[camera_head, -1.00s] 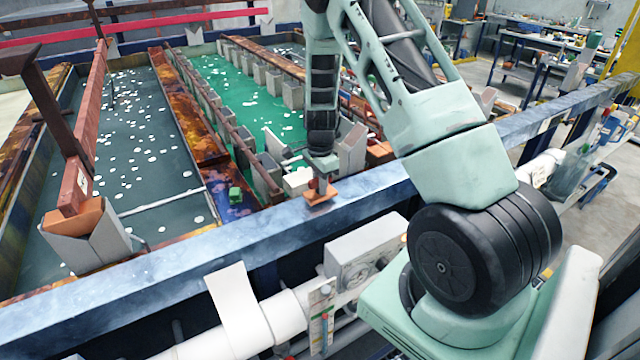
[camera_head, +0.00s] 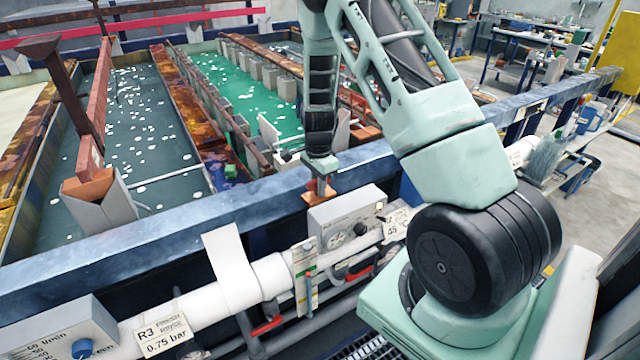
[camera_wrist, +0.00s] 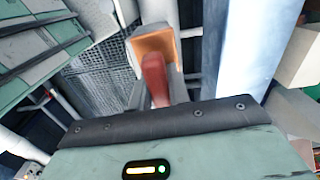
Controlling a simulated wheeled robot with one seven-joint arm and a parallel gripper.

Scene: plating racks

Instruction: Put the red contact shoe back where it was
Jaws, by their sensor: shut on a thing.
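The red contact shoe has an orange, copper-like block (camera_wrist: 155,45) and a red handle (camera_wrist: 154,78) in the wrist view. My gripper (camera_wrist: 150,100) is shut on the handle, with the block beyond the fingers. In the head view my gripper (camera_head: 320,172) points down, and the orange block (camera_head: 317,194) hangs below it, by the near edge of the blue rail (camera_head: 225,196) and just above the gauge box. I cannot tell whether the block touches anything. A grey V-shaped holder (camera_head: 108,212) with an orange block stands at the left.
A grey gauge box (camera_head: 335,222) is close below my gripper. A white pipe (camera_head: 205,303) and a white label strip (camera_head: 226,262) are at the rail's front. Behind the rail lie a dark tank (camera_head: 140,140), a green tank (camera_head: 235,85) and a small green block (camera_head: 230,171).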

